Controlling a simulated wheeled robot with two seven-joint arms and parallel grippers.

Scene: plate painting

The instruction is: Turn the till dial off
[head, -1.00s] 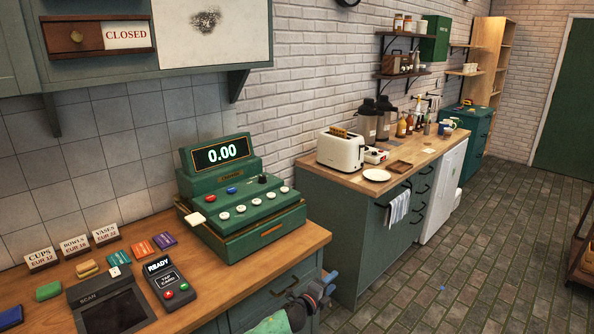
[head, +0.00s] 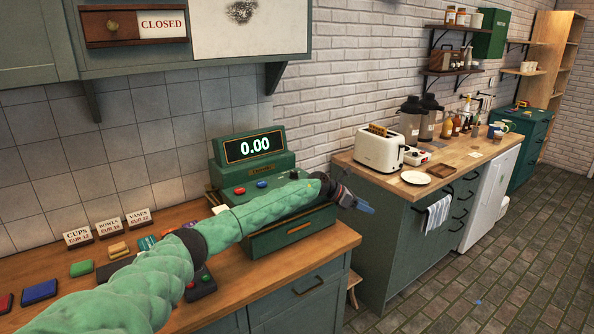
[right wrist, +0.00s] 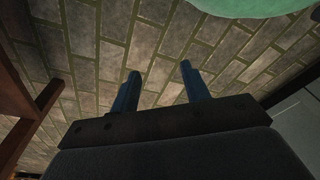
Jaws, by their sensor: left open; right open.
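The green till (head: 228,180) stands on the wooden counter, its display (head: 252,146) reading 0.00. A small dark knob (head: 293,174), which looks like the dial, shows on its top right; its setting is too small to read. My right gripper (right wrist: 160,72) is open and empty above the brick floor in the right wrist view.
Cup, bowl and vase price cards (head: 108,227) stand left of the till, with colored blocks nearby. A second counter (head: 385,185) with a toaster (head: 379,150) stands to the right, beyond a gap.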

